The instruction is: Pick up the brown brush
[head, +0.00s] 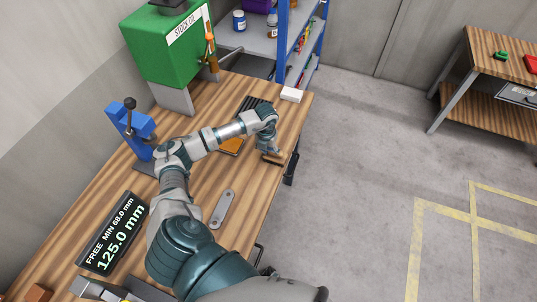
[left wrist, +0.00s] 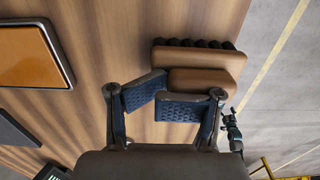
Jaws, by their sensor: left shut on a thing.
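The brown brush (left wrist: 198,58) has a brown wooden body with a row of dark bristles along its far edge and a raised brown handle block (left wrist: 205,82). It is near the right edge of the wooden table. My left gripper (left wrist: 165,92) is shut on the brush at the handle block; its blue pads slant toward each other there, and the exact contact is hard to see. In the head view the left gripper (head: 271,149) is at the table's right edge, with the brush (head: 272,160) just below it. My right gripper is not seen.
An orange pad in a dark frame (left wrist: 33,55) lies left of the gripper. Open floor is to the right.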

